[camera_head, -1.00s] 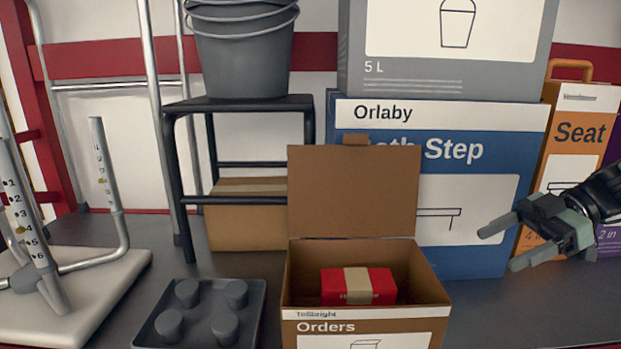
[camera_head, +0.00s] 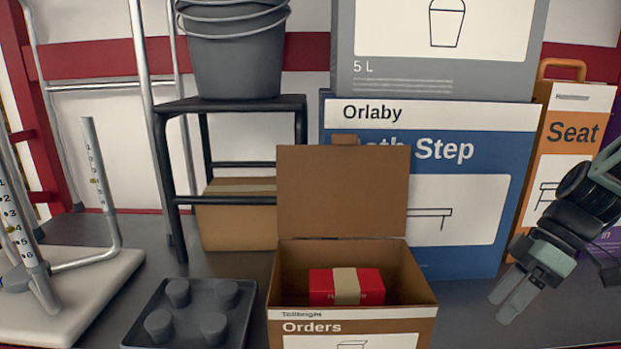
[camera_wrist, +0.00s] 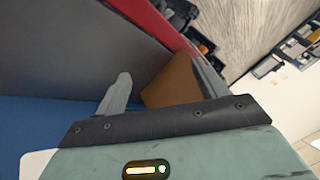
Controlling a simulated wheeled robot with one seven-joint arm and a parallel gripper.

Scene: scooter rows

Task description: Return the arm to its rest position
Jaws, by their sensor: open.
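My gripper (camera_head: 508,293) is at the right of the head view, open and empty, with its fingers pointing down and to the left. A red packet (camera_head: 346,287) with a tan band lies inside the Orders box.
A black tray (camera_head: 192,340) with round pegs lies left of the Orders box. A black step stool (camera_head: 235,103) carries grey buckets (camera_head: 236,60). An orange Seat box (camera_head: 568,135) and a purple box (camera_head: 612,240) stand behind my arm.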

